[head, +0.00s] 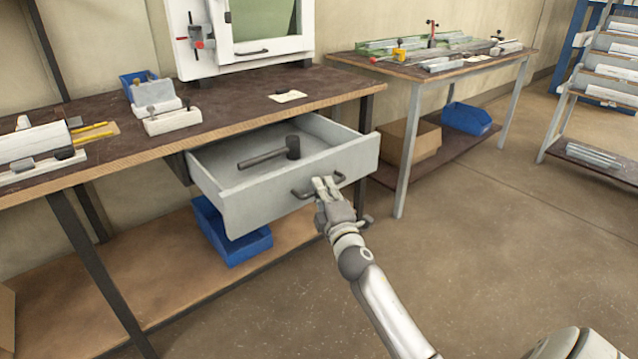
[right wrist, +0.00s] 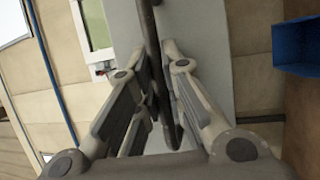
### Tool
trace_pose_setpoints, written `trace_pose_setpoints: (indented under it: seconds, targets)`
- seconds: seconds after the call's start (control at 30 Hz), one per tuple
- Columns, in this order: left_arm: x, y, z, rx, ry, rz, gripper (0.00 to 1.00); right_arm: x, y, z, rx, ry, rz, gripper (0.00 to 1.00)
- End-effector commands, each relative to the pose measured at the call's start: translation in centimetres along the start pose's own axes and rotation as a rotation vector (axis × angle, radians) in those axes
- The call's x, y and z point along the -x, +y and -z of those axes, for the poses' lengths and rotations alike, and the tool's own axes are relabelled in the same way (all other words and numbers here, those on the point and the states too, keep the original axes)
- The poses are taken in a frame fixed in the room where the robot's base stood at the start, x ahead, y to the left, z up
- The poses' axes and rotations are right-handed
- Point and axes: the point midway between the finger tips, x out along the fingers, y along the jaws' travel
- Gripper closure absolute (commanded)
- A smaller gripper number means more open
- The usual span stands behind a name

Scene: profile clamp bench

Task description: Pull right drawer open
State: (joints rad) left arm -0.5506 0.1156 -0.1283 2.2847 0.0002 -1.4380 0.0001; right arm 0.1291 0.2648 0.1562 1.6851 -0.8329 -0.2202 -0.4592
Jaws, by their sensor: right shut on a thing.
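The right drawer (head: 265,195) is a grey box under the brown workbench and stands pulled out. A dark mallet (head: 272,154) lies inside it. Its dark bar handle (head: 300,194) is on the front panel. My right gripper (head: 326,186) is at the handle, shut on it. In the right wrist view the handle (right wrist: 152,45) runs between the fingers of the right gripper (right wrist: 160,100), with the grey drawer front (right wrist: 215,70) behind. My left gripper is not in view.
A blue bin (head: 235,245) stands on the lower shelf under the drawer. A second table (head: 470,68) is at the right. The floor in front is clear.

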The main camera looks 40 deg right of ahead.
Motion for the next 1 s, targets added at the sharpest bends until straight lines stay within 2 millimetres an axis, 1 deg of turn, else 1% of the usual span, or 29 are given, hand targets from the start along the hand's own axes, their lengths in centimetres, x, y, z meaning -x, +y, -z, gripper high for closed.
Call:
trace_pose_setpoints:
  seconds: [0.1, 0.23, 0.63, 0.67, 0.7, 0.73, 1.0]
  targets:
    - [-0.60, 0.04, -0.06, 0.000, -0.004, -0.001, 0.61, 0.56, 0.05, -0.16, -0.001, 0.001, 0.002, 1.00]
    - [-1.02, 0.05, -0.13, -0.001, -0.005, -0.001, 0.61, 0.82, 0.14, -0.27, -0.001, 0.001, 0.001, 1.00]
    - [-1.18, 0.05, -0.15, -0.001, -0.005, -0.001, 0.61, 0.91, 0.16, -0.30, 0.000, 0.002, 0.000, 1.00]
    - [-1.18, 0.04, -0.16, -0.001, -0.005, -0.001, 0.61, 0.91, 0.15, -0.30, 0.000, 0.002, 0.000, 0.88]
    - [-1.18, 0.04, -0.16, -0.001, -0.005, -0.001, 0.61, 0.91, 0.15, -0.30, 0.000, 0.002, 0.000, 0.83]
    - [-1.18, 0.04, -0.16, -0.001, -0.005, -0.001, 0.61, 0.91, 0.15, -0.30, 0.000, 0.002, 0.000, 0.81]
    - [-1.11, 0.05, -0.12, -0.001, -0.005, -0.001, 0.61, 0.91, 0.18, -0.34, 0.000, 0.001, 0.000, 0.81]
